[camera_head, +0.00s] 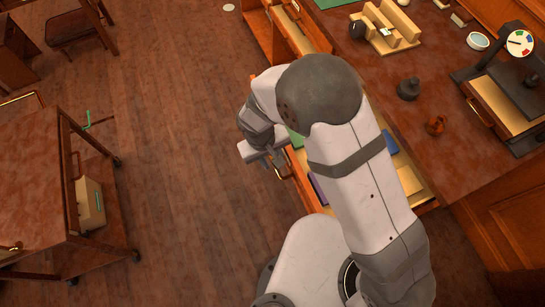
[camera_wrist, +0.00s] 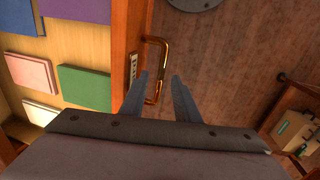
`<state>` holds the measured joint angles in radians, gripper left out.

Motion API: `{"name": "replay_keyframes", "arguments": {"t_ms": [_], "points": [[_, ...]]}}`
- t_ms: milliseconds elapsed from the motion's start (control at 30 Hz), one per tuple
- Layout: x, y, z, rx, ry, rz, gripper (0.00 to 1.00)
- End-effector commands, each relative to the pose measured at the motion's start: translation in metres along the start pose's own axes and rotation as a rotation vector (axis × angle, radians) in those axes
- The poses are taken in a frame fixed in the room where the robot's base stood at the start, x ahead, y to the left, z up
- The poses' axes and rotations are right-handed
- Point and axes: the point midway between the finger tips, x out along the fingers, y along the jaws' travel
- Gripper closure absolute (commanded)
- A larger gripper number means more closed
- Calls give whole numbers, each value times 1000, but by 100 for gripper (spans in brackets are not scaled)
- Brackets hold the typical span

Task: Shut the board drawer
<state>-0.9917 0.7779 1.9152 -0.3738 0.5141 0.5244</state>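The board drawer (camera_wrist: 122,45) is pulled out from the desk and holds several flat coloured boards, among them a green board (camera_wrist: 84,87) and a pink board (camera_wrist: 30,76). In the head view, the drawer (camera_head: 430,200) is partly hidden by my arm. Its brass handle (camera_wrist: 163,58) is on the front face, beside a small label plate. My gripper (camera_wrist: 159,76) is open, with its fingers apart and the lower part of the handle showing between them; I cannot tell whether they touch. In the head view, my gripper (camera_head: 266,158) is at the drawer's front.
The desk top (camera_head: 450,165) carries a wooden rack (camera_head: 388,27), a dark weight (camera_head: 409,89), a small orange-brown object (camera_head: 436,125) and a dial device (camera_head: 519,43). A wooden cart (camera_head: 40,190) stands at left. The wooden floor (camera_head: 180,130) between is mostly clear.

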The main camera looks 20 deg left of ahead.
Motion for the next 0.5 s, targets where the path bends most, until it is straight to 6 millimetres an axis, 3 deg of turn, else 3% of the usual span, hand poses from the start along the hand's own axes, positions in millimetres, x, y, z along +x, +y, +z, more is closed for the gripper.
{"name": "replay_keyframes", "arguments": {"t_ms": [367, 500], "points": [[4, 0, 0, 1, 1, -1, 71], [4, 0, 0, 1, 0, -1, 100]]}}
